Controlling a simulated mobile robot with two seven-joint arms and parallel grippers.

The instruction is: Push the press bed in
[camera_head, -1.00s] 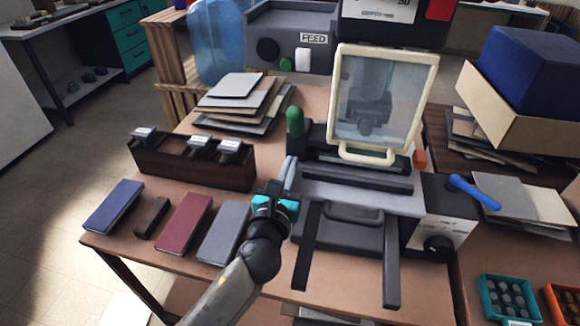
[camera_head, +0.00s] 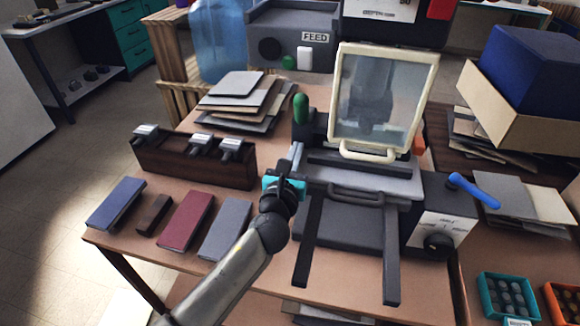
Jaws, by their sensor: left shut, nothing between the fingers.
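The press (camera_head: 440,205) stands on the brown table, with a dial and a blue lever on its right side. Two dark rails (camera_head: 308,240) run from it toward the front edge. The press bed (camera_head: 400,183) is a light grey slab with a dark handle (camera_head: 356,194) along its front, between the rails and below the raised clear guard (camera_head: 383,95). My left gripper (camera_head: 296,158), with a teal band, is shut and empty. It is at the bed's left side, pointing away from me. I cannot tell whether it touches the bed. My right gripper is out of view.
A dark wooden rack (camera_head: 190,165) with several stamps and blue, maroon and grey covers (camera_head: 185,222) lie left of my arm. A green knob (camera_head: 300,108) stands behind my gripper. The blue lever (camera_head: 473,190) sticks out on the right.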

